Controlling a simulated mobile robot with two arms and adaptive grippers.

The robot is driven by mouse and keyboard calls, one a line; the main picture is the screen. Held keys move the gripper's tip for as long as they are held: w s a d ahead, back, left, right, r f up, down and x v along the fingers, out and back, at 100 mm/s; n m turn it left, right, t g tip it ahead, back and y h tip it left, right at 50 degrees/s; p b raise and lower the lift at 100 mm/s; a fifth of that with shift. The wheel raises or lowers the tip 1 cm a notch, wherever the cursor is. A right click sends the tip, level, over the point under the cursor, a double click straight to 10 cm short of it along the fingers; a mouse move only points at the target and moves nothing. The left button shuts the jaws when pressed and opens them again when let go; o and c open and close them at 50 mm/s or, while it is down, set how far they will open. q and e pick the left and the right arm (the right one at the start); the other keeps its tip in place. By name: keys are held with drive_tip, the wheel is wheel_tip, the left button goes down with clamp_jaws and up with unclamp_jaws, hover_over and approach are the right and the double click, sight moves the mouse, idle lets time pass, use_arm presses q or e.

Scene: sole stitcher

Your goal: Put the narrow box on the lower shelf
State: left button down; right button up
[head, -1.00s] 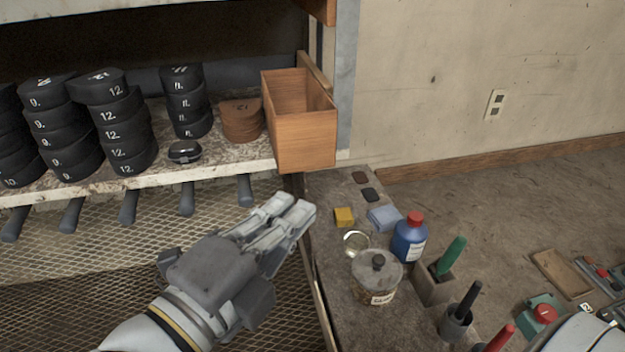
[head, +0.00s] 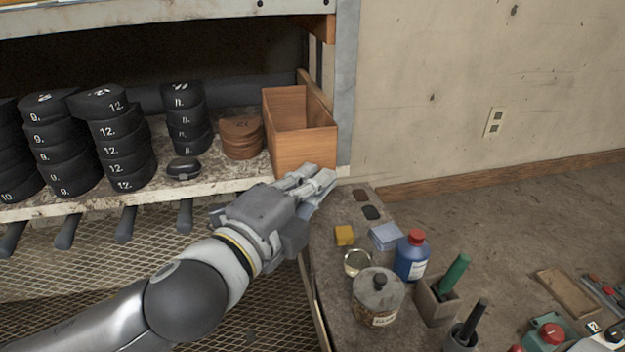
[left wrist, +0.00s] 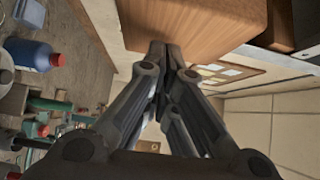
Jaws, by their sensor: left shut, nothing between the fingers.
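The narrow box (head: 304,141) is an open-topped wooden box. In the head view it stands upright at the right end of the shelf (head: 228,186), beside the metal post. My left gripper (head: 322,178) is shut and empty, just in front of the box's lower front. In the left wrist view the box (left wrist: 195,25) fills the top, and the shut fingertips (left wrist: 166,48) are at its lower edge. I cannot tell whether they touch it. My right gripper is not in view.
Stacks of black soles (head: 118,140) and a brown sole stack (head: 241,137) stand left of the box. A side bench holds a blue bottle (head: 411,256), a lidded jar (head: 378,295), a yellow block (head: 345,235) and a green-handled tool (head: 453,273). Wire mesh lies below the shelf.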

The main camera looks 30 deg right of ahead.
sight(301, 156)
use_arm(q)
drive_tip(key=w, duration=0.2)
drive_tip(key=w+d, duration=0.1)
drive_tip(key=w, duration=0.4)
drive_tip(key=shift+w+d+p, duration=0.1)
drive_tip(key=shift+d+p, duration=0.3)
